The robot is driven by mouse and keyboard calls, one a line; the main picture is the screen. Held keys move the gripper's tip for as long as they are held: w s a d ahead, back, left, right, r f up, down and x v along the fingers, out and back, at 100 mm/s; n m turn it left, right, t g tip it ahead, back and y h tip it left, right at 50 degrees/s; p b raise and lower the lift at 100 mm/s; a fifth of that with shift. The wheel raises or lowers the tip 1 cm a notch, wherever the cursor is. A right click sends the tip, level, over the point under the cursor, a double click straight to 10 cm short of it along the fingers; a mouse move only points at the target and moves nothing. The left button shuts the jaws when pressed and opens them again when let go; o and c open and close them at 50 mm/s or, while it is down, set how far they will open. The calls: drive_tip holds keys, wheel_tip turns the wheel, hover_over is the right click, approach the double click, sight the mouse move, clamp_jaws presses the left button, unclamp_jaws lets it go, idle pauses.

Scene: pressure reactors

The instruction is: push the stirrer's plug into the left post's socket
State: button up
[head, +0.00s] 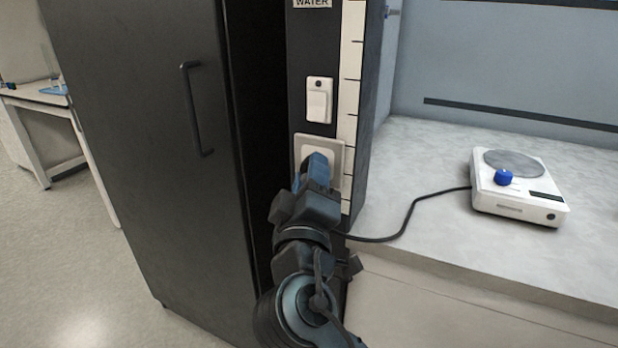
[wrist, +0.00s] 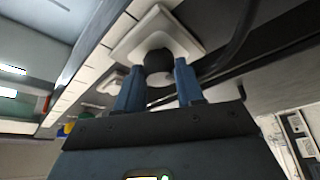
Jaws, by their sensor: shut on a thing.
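The stirrer (head: 519,186) is a white device with a grey round plate and a blue knob, on the bench at the right. Its black cord runs left to my gripper (head: 317,168), which is in front of the left post (head: 366,100). The post's white socket (head: 336,147) is partly hidden behind the gripper in the head view. In the wrist view my gripper (wrist: 157,84) is shut on the dark round plug (wrist: 157,62), between its blue fingers. The plug is in front of the white socket plate (wrist: 185,36), touching or very close. I cannot tell how deep it sits.
A white switch (head: 319,101) is above the socket, and a pale scale strip (head: 350,60) runs beside it. A dark cabinet (head: 150,130) with a handle stands at the left. The grey benchtop (head: 430,165) between post and stirrer is clear except for the cord.

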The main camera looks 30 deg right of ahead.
drive_tip(key=shift+w+d, duration=0.1)
drive_tip(key=shift+d, duration=0.05)
drive_tip(key=o, duration=1.1)
drive_tip(key=shift+c, duration=0.2)
drive_tip(key=b+v, duration=0.1)
drive_tip(key=v, duration=0.6)
drive_tip(key=shift+s+a, duration=0.25)
drive_tip(key=shift+s, duration=0.1)
drive_tip(key=shift+f, duration=0.15)
